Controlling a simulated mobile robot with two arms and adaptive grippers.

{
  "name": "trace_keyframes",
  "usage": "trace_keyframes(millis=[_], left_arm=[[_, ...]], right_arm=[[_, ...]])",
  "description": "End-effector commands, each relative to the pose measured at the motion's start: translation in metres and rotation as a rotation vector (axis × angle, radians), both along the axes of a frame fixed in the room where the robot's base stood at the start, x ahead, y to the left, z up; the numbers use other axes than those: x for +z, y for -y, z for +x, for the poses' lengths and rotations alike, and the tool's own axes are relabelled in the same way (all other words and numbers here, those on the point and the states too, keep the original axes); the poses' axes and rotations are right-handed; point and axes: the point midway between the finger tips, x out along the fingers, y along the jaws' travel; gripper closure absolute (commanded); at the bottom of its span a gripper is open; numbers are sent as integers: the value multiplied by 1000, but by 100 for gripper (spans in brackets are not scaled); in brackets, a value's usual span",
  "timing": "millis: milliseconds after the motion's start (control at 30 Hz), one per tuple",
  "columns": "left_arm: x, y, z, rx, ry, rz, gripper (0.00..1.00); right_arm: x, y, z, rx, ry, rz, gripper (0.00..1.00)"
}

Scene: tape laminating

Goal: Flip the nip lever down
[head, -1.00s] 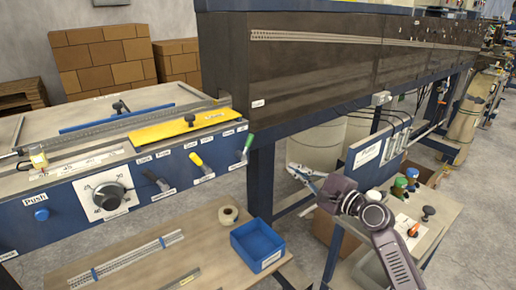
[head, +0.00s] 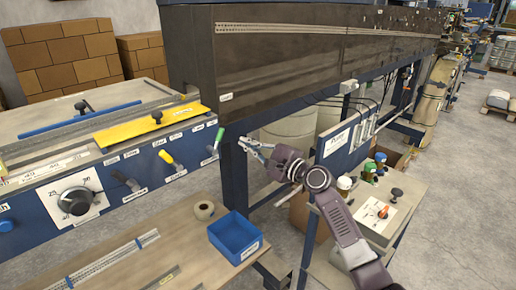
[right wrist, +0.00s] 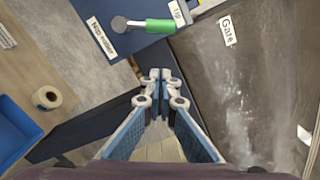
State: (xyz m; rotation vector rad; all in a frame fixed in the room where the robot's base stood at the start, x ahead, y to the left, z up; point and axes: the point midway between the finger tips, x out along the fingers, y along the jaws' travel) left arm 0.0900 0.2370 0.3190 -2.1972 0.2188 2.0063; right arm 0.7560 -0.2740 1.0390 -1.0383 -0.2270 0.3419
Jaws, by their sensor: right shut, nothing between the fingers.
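The lever with the green handle (head: 219,137) is at the right end of the blue control panel, its handle pointing up and slightly tilted. In the right wrist view the green handle (right wrist: 158,26) is near the top, beside a label (right wrist: 101,38) that seems to read "Nip roller". My right gripper (head: 244,146) is just right of the lever, apart from it. In the right wrist view its fingertips (right wrist: 160,76) are together with nothing between them, below the green handle. My left gripper is not in view.
A yellow lever (head: 171,160) and a black lever (head: 125,180) stand farther left on the panel. The dark machine housing (head: 300,70) rises behind the gripper. A blue bin (head: 235,238) and a tape roll (head: 204,210) are on the wooden table below.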

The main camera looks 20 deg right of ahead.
Motion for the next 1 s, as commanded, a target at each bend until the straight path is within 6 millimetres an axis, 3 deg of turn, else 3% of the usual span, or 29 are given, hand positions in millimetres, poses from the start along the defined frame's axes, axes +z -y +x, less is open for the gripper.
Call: trace_keyframes(millis=[133, 400, 1000], left_arm=[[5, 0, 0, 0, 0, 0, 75], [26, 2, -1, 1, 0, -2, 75], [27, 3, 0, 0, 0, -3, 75]], right_arm=[[6, -12, 23, 1, 1, 2, 100], [20, -39, 17, -1, 1, -1, 100], [21, -43, 16, 0, 7, -17, 100]])
